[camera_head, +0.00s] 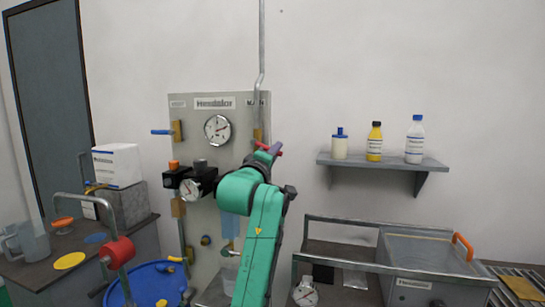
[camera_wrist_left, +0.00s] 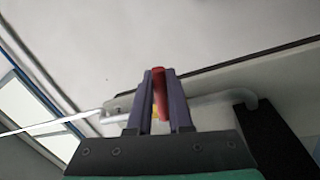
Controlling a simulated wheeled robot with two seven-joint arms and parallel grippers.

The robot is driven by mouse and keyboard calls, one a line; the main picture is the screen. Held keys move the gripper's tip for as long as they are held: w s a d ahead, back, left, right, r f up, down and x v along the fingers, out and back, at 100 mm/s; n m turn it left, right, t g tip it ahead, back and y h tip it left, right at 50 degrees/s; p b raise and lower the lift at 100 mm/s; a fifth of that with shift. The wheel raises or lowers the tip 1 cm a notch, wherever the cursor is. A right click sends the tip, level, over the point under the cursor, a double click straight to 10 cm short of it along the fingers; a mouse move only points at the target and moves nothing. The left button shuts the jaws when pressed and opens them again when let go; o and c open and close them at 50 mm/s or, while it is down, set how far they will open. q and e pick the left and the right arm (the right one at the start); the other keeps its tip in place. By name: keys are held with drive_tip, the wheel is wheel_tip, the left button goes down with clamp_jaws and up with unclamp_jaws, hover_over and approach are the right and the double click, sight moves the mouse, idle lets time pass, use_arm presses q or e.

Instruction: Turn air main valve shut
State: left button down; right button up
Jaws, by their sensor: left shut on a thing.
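The air main valve is at the right edge of the grey panel (camera_head: 190,115), on the vertical pipe (camera_head: 261,80) and below a small label. Its red lever (camera_head: 276,148) sticks out to the right of the pipe. My left gripper (camera_head: 267,153) reaches up to it, and my green arm hides the panel below. In the left wrist view the purple fingers of my left gripper (camera_wrist_left: 161,90) are shut on the red lever (camera_wrist_left: 159,98), which shows between them. Much of the valve body is hidden by the gripper. My right gripper is not in view.
The panel carries a round gauge (camera_head: 217,130), a blue lever (camera_head: 161,132) and a black regulator (camera_head: 197,182). A blue drum (camera_head: 150,280) stands at the lower left. A shelf (camera_head: 385,163) with bottles is on the right wall. The wall space between panel and shelf is clear.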

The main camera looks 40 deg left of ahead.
use_arm(q)
drive_tip(key=shift+d+r+n+y+p, duration=0.1)
drive_tip(key=shift+r+n+y+p, duration=0.35)
drive_tip(key=shift+n, duration=0.65)
drive_tip(key=shift+d+r+n+y+p, duration=0.1)
drive_tip(key=shift+r+n+p, duration=0.1)
drive_tip(key=shift+r+n, duration=0.65)
drive_tip(key=shift+f+n, duration=0.2)
drive_tip(key=shift+n, duration=0.25)
drive_tip(key=c, duration=0.8)
unclamp_jaws()
drive_tip(key=shift+a, duration=0.1)
drive_tip(key=shift+c, duration=0.2)
drive_tip(key=shift+s+f, duration=0.15)
drive_tip(key=shift+s, duration=0.1)
drive_tip(key=b+v, duration=0.6)
drive_tip(key=v, duration=0.8)
drive_tip(key=shift+r, duration=0.25)
